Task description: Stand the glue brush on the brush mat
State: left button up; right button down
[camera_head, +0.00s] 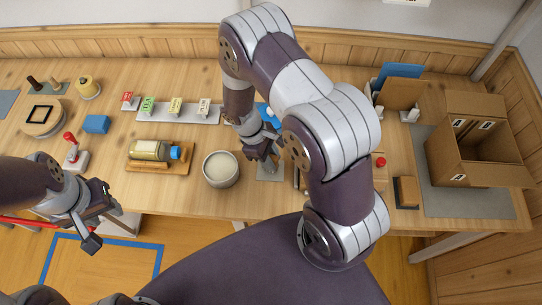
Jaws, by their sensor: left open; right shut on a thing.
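My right gripper (264,158) is shut, low over a small grey mat (270,176) that looks like the brush mat. What it grips, likely the glue brush, is mostly hidden by the fingers and wrist. I cannot tell whether it touches the mat. A round pot with pale contents (221,168) stands just left of the mat. My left gripper (98,222) is open and empty, in front of the table's left front edge.
A bottle (150,150) lies on a wooden stand left of the pot. Behind are label cards on a grey strip (180,112). A blue block (96,124) and red-knobbed tool (70,140) stand left. An open cardboard box (470,165) is far right. My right arm hides the middle right.

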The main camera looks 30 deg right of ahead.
jog(key=shift+f, duration=0.35)
dwell(0.4)
jog(key=c, duration=0.8)
grip_release()
jog(key=shift+r, duration=0.15)
jog(key=p+v, duration=0.6)
jog(key=v, duration=0.1)
jog(key=shift+w+a+r, duration=0.15)
jog(key=shift+r, duration=0.15)
dwell(0.6)
